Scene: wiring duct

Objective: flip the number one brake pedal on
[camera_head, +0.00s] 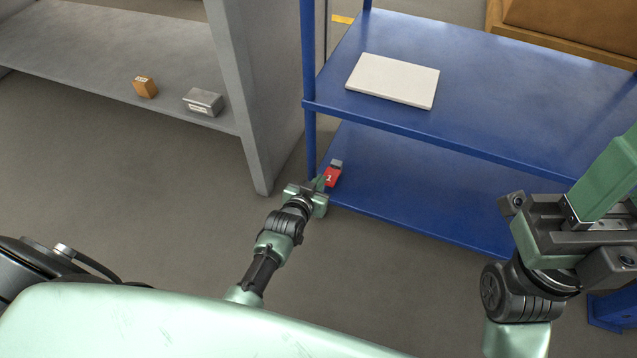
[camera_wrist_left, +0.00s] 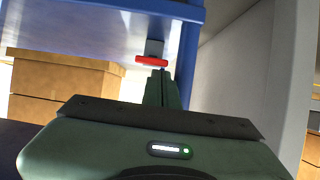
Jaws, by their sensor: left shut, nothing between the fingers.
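The number one brake pedal (camera_head: 333,177) is a small red piece marked with a 1, on a grey mount at the left end of the blue rack's lower shelf. In the left wrist view the red pedal (camera_wrist_left: 152,61) shows under the shelf edge, just beyond the fingertips. My left gripper (camera_head: 323,182) is shut and empty, right at the pedal. I cannot tell whether its fingertips (camera_wrist_left: 162,72) touch the pedal. My right gripper (camera_head: 608,180) is at the right, away from the pedal. Its fingertips run off the picture.
The blue rack (camera_head: 420,195) has a white flat slab (camera_head: 393,80) on its upper shelf. A blue post (camera_head: 309,80) stands close to the pedal. A grey shelf unit (camera_head: 255,100) to the left holds an orange box (camera_head: 145,86) and a silver box (camera_head: 203,101). Open floor lies in front.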

